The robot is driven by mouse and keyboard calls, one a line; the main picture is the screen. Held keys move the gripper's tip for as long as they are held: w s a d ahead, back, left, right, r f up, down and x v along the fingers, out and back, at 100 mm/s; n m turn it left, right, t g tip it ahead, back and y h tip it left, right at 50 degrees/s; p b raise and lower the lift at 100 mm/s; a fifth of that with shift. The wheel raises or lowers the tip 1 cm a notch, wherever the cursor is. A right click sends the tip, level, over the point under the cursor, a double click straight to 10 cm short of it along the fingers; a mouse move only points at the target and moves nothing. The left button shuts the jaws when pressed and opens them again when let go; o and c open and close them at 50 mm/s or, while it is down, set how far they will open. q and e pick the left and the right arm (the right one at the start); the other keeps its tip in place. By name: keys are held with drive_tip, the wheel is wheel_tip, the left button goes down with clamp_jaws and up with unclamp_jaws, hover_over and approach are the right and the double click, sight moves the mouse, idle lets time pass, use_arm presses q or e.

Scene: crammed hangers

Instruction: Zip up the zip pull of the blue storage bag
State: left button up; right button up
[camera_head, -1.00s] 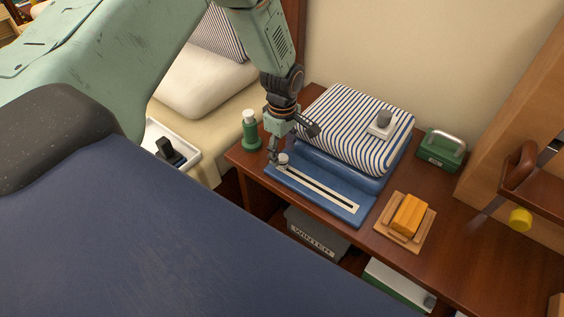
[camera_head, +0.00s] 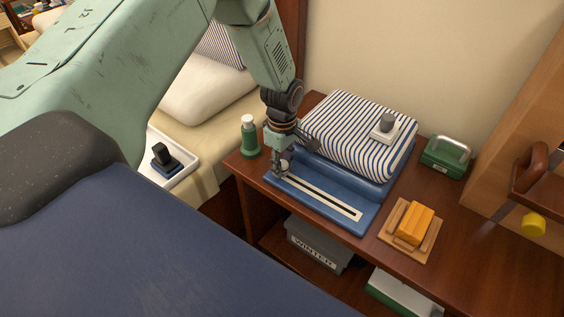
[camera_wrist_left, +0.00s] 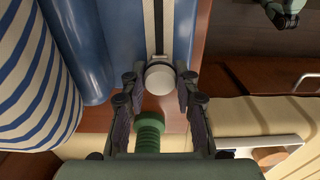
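The blue storage bag (camera_head: 361,220) lies flat on the brown desk, with a striped folded bulk on its back part. A pale strip with a dark slot (camera_head: 322,195) runs along its front. The round whitish zip pull sits at the strip's left end, partly hidden by my left gripper (camera_head: 281,170) in the head view. In the left wrist view the zip pull (camera_wrist_left: 160,77) is between the two fingers of my left gripper (camera_wrist_left: 161,85), with a narrow gap at each side. The fingers are apart and hold nothing.
A green bottle (camera_head: 249,138) stands left of the bag. A grey-knobbed white block (camera_head: 384,130) rests on the striped bulk (camera_head: 345,125). A wooden tray with orange blocks (camera_head: 414,224) lies right of the bag, a green box (camera_head: 446,158) behind. The desk's front right is clear.

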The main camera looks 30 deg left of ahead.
use_arm(q)
clamp_jaws()
drive_tip(key=shift+s+d+r+p, duration=0.1)
drive_tip(key=shift+d+p, duration=0.3)
drive_tip(key=shift+d, duration=1.95)
drive_tip(key=shift+s+d+f+p, duration=0.15)
drive_tip(key=shift+d+p, duration=0.2)
drive_tip(key=shift+d, duration=2.05)
drive_tip(key=shift+s+d+r+p, duration=0.15)
drive_tip(key=shift+d+p, duration=0.25)
drive_tip(key=shift+d, duration=1.95)
drive_tip(key=shift+d, duration=1.05)
drive_tip(key=shift+s+d+p, duration=0.1)
drive_tip(key=shift+d+p, duration=0.25)
drive_tip(key=shift+d, duration=2.75)
drive_tip(key=d+p, duration=0.2)
drive_tip(key=p, duration=0.1)
drive_tip(key=shift+r+p, duration=0.15)
drive_tip(key=shift+p, duration=0.25)
drive_tip(key=o, duration=0.7)
unclamp_jaws()
drive_tip(key=shift+s, duration=0.1)
drive_tip(key=shift+c, duration=0.2)
drive_tip(key=shift+f, duration=0.2)
